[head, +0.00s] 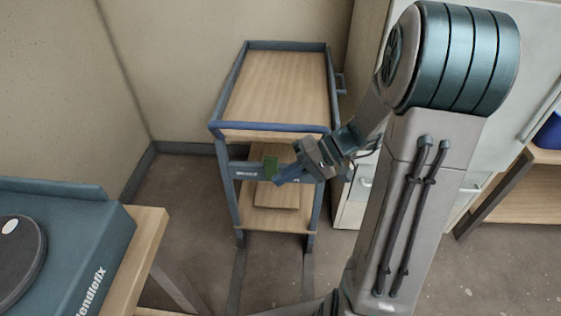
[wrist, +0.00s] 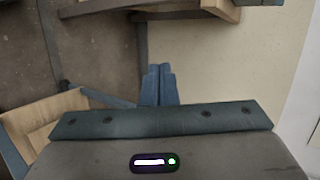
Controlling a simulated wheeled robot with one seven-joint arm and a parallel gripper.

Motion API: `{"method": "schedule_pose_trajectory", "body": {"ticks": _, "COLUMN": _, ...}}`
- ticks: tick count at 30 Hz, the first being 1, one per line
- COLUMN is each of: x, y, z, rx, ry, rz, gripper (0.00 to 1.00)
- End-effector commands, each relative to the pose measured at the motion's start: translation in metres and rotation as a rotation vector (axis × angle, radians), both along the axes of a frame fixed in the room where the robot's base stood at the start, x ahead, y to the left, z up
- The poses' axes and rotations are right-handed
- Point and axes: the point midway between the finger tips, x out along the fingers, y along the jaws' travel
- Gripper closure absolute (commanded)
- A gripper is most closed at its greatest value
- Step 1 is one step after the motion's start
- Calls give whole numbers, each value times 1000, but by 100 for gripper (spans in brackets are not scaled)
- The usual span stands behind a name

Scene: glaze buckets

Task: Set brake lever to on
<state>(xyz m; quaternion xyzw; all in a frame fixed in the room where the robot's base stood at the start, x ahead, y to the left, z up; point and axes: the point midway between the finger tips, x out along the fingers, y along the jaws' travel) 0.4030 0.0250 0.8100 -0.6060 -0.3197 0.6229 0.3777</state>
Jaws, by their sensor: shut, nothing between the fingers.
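A cart (head: 275,85) with a blue front handle bar stands against the back wall in the head view. Below the handle, a dark plate (head: 244,173) with small white lettering crosses its front. A green piece (head: 270,166) sits at the plate's right end; it may be the brake lever, but I cannot tell its setting. My gripper (head: 279,180) is beside this green piece, below the handle; I cannot tell if they touch. In the wrist view my gripper's fingers (wrist: 158,85) are together and empty. The lever is not clearly visible there.
The cart's top is empty; a flat wooden block (head: 277,194) lies on its lower shelf. A table with a blue-grey machine (head: 80,235) stands at the left. Cabinets and a wooden shelf (head: 515,195) are at the right. Floor is open before the cart.

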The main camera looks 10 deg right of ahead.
Motion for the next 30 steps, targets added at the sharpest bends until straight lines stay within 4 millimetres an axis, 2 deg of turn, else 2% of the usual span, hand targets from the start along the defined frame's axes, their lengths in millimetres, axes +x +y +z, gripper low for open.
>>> {"method": "schedule_pose_trajectory", "body": {"ticks": 1, "x": 15, "y": -10, "z": -30, "rx": 85, "ry": -24, "rz": -50, "gripper": 100}}
{"method": "schedule_pose_trajectory", "body": {"ticks": 6, "x": 61, "y": -50, "z": -77, "rx": 317, "ry": -189, "rz": -234, "gripper": 100}}
{"method": "schedule_pose_trajectory", "body": {"ticks": 12, "x": 95, "y": -100, "z": -117, "rx": 455, "ry": -377, "rz": -436, "gripper": 100}}
{"method": "schedule_pose_trajectory", "body": {"ticks": 16, "x": 104, "y": -119, "z": -129, "rx": 484, "ry": -443, "rz": -511, "gripper": 100}}
{"method": "schedule_pose_trajectory", "body": {"ticks": 20, "x": 110, "y": -120, "z": -131, "rx": 490, "ry": -466, "rz": -532, "gripper": 100}}
{"method": "schedule_pose_trajectory", "body": {"ticks": 30, "x": 144, "y": -73, "z": -127, "rx": 490, "ry": -467, "rz": -527, "gripper": 100}}
